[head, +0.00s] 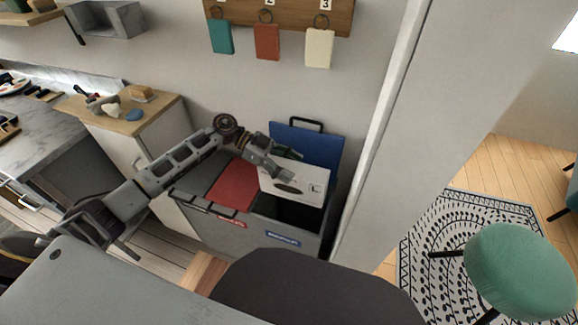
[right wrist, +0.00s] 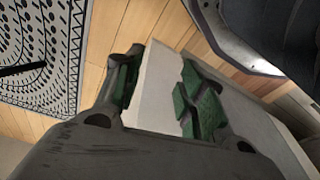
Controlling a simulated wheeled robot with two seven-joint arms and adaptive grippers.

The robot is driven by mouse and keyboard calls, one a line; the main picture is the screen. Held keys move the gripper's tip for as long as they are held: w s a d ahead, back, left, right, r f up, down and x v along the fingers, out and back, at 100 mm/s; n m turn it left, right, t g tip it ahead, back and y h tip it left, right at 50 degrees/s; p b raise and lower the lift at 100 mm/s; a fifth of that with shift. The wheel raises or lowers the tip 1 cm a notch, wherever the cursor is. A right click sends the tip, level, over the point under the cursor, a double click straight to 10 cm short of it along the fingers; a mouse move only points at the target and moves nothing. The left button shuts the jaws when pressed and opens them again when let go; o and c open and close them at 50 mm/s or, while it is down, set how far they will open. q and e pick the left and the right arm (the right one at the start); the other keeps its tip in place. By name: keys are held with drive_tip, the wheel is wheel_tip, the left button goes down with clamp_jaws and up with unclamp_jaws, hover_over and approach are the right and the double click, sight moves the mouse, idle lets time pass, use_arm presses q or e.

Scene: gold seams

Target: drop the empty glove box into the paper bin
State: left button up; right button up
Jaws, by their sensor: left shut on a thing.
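The glove box (head: 308,183) is white with a dark oval slot. In the head view it hangs over the open right compartment of the grey bin (head: 255,238). This compartment has a raised blue lid (head: 318,146) and a blue label, too small to read, and I take it as the paper bin. My left gripper (head: 284,166) is shut on the box at its upper edge. The box hides part of the dark opening. My right gripper (right wrist: 158,92) shows only in the right wrist view, with its green-padded fingers apart. A pale surface shows between and behind them.
A red lid (head: 232,184) covers the bin's left compartment. A white wall end (head: 385,130) stands just right of the bin. A cabinet (head: 135,115) with small items stands left. A green stool (head: 520,270) is on a patterned rug (head: 425,245) at right.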

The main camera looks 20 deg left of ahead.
use_arm(q)
drive_tip(key=shift+f, duration=0.25)
drive_tip(key=shift+f+b, duration=0.35)
drive_tip(key=shift+b, duration=0.3)
drive_tip(key=shift+f+b, duration=0.9)
drive_tip(key=shift+b, duration=0.15)
drive_tip(key=shift+f+b, duration=0.3)
drive_tip(key=shift+b, duration=0.05)
drive_tip(key=shift+f+b, duration=0.25)
drive_tip(key=shift+b, duration=0.05)
drive_tip(key=shift+f, duration=0.15)
use_arm(e)
wheel_tip(320, 180, up, 9)
drive_tip(key=w+a+t, duration=0.1)
drive_tip(key=a, duration=0.1)
drive_tip(key=shift+r+y, duration=0.2)
drive_tip(key=shift+y, duration=0.2)
